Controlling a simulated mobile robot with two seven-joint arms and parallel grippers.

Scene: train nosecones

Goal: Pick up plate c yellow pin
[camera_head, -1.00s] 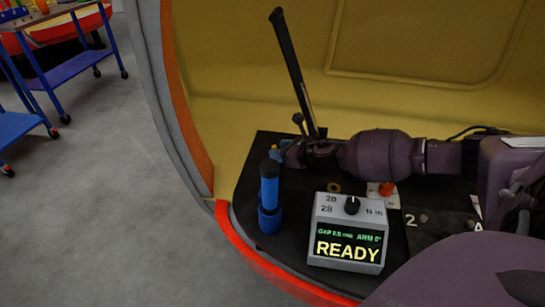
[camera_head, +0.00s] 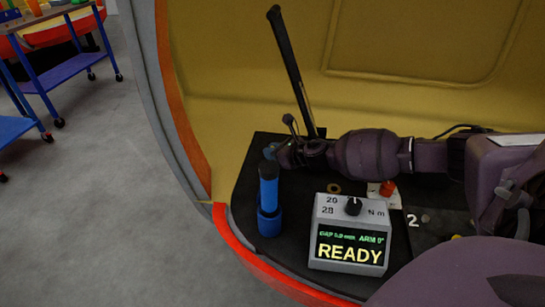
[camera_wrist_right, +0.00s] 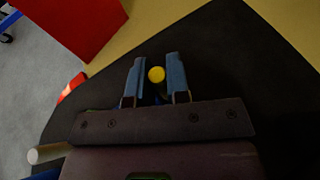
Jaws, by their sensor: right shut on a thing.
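The yellow pin (camera_wrist_right: 156,74) shows as a round yellow head between the two blue fingertips in the right wrist view. My right gripper (camera_wrist_right: 156,80) is shut on it. In the head view my right gripper (camera_head: 272,153) is low over the dark plate, just behind the blue cylinder; the pin cannot be made out there. My left gripper is not in view.
A blue cylinder in a blue holder (camera_head: 268,200) stands near the red front edge. A grey box reading READY (camera_head: 349,236) sits beside it. A black rod (camera_head: 290,70) rises behind my gripper. An orange-red knob (camera_head: 388,188) and a brass ring (camera_head: 334,188) lie behind the box.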

